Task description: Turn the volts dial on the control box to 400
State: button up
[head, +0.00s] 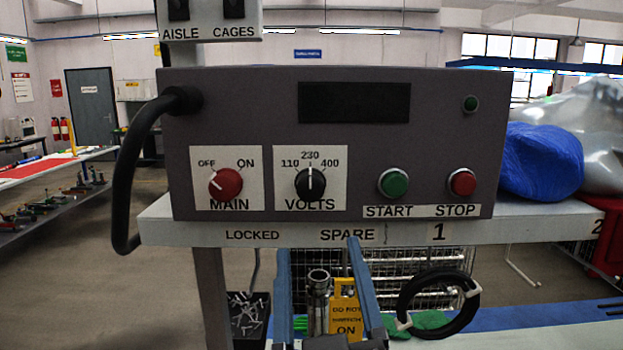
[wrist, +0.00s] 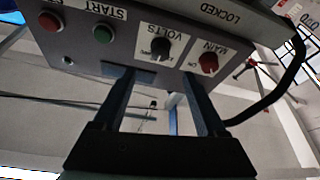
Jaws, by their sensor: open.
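The grey control box (head: 440,110) stands on a shelf in the head view. Its black volts dial (head: 310,184) is on a white plate marked 110, 230 and 400; its white pointer stands straight up at 230. The dial also shows in the wrist view (wrist: 157,47), upside down, beyond my fingers. My gripper (head: 318,246) is open and empty, with its two fingers apart, below the box's front face in the head view. In the wrist view my gripper (wrist: 154,76) has its fingertips near the box, and nothing shows between them. The fingers do not appear to touch the dial.
The red main dial (head: 225,183), pointing towards OFF, is left of the volts dial. The green start button (head: 393,182) and red stop button (head: 462,183) are to its right. The shelf edge (head: 200,231) juts below. A thick black cable (head: 125,190) loops at the left.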

aim_at(310, 192)
jog(key=p+x, duration=0.4)
jog(key=x, duration=0.6)
jog(key=shift+w, duration=0.15)
grip_shut()
